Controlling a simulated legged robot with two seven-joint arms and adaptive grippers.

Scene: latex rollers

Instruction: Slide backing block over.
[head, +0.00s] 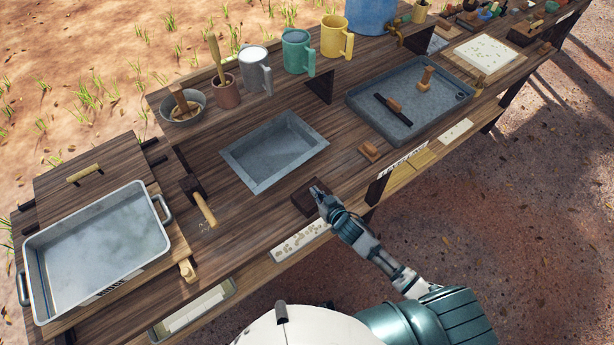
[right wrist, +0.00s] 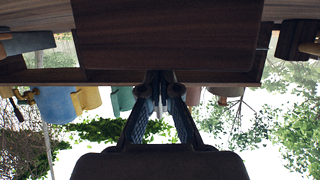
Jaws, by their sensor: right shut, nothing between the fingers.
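The backing block is a small dark brown block (head: 304,203) lying near the front edge of the wooden bench, in front of the sunken grey basin. My right gripper (head: 317,191) is shut and empty, its tips at the block's right side. In the right wrist view a broad dark wooden face (right wrist: 165,35), likely the block, fills the top middle. The shut fingers (right wrist: 160,80) point at its lower edge there; I cannot tell whether they touch it. My left gripper is not in view.
The grey basin (head: 274,150) is set into the bench behind the block. A mallet (head: 199,202) and a metal tray (head: 97,252) are on the left. A grey tray (head: 410,99) and a small wooden block (head: 369,152) are on the right. Mugs line the back shelf.

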